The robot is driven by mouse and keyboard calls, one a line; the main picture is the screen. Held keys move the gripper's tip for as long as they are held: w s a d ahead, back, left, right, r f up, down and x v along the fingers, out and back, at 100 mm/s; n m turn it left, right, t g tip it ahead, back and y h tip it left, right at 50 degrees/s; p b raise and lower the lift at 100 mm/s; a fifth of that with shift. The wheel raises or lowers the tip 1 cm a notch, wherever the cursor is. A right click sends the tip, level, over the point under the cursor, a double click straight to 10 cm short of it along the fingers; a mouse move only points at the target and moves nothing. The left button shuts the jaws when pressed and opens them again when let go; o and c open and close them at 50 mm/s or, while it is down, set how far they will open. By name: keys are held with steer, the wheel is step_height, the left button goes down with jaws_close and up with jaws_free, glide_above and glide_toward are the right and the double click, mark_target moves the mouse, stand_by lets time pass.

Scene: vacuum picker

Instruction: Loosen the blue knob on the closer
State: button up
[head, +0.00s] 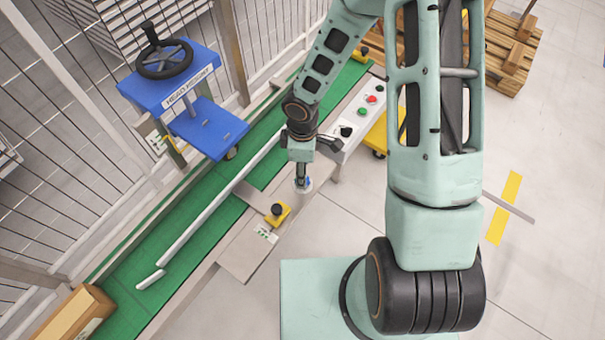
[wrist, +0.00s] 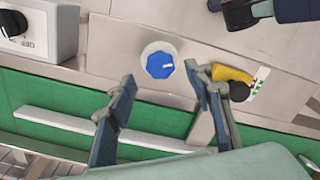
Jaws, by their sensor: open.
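The blue knob (wrist: 160,64) has a white pointer mark and sits on a round light-grey base (wrist: 146,50) on the metal side plate. In the head view only a sliver of the blue knob (head: 308,181) shows beside my fingers. My gripper (head: 301,178) points down over it. In the wrist view my gripper (wrist: 160,74) is open, one fingertip to the left and one to the right of the knob. Both look clear of it, and nothing is held. I cannot tell the exact height of the fingertips above the knob.
A yellow block with a black button (head: 277,212) is close by on the plate. A white control box (head: 356,118) with coloured buttons stands behind. The green conveyor (head: 140,285) with a white rail (head: 205,213) runs alongside. A blue stand with a handwheel (head: 187,95) is at left.

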step_height(320, 180, up, 8)
stand_by(0.4)
stand_by(0.4)
